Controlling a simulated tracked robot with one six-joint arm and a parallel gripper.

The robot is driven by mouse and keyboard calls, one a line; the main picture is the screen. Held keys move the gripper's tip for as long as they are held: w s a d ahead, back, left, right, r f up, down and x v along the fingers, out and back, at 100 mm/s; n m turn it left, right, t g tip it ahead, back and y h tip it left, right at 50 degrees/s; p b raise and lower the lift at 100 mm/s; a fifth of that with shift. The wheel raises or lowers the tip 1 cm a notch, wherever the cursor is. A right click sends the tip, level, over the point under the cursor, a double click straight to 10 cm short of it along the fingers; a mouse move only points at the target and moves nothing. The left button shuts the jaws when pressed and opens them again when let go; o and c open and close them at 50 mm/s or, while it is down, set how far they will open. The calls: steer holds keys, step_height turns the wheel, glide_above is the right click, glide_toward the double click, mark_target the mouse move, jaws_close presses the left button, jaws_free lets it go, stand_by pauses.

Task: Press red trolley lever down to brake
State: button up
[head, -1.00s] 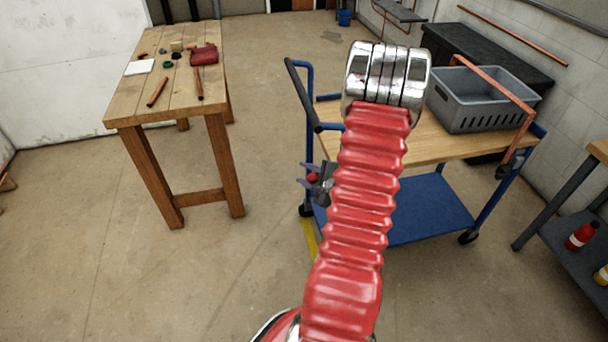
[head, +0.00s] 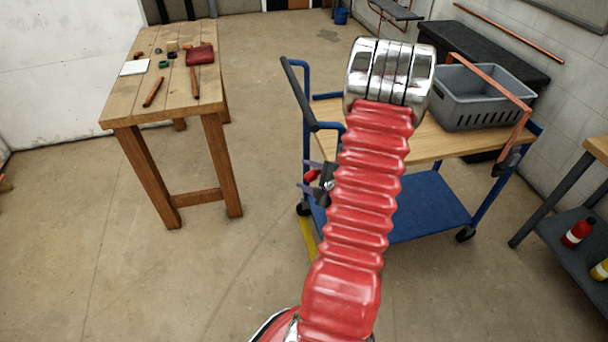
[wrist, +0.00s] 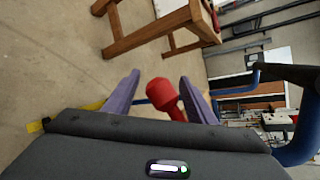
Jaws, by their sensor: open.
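The red lever (wrist: 163,94) shows in the wrist view as a round red knob on a short red stem. It lies between the two purple fingers of my gripper (wrist: 160,90), which are open and apart from each other. In the head view the red lever (head: 311,176) is a small red spot at the left side of the blue trolley (head: 425,207). My gripper (head: 312,178) is there too, with its purple fingertips around the lever's height, mostly hidden behind my red arm. Whether a finger touches the lever cannot be told.
A grey crate (head: 475,100) stands on the trolley's wooden top. The trolley's dark push handle (head: 301,92) rises close to my gripper. A wooden workbench (head: 130,105) with small tools stands left, with bare floor between. A shelf with bottles (head: 577,232) is at right.

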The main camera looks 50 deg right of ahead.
steer(key=v, duration=1.2)
steer(key=shift+s+f, duration=0.1)
stand_by(0.4)
steer(key=a+r+n+g+y, duration=0.3)
steer(key=a+n+g+y, duration=0.6)
steer(key=a, duration=1.2)
steer(key=w+a+r+n+t+h, duration=0.2)
steer(key=a+r+n+h, duration=0.3)
steer(key=a+r+n, duration=1.2)
steer(key=w+a+n, duration=0.1)
steer(key=a, duration=0.1)
steer(key=shift+w+a+r+n, duration=0.2)
steer(key=shift+a+r+n, duration=0.1)
steer(key=shift+n, duration=0.1)
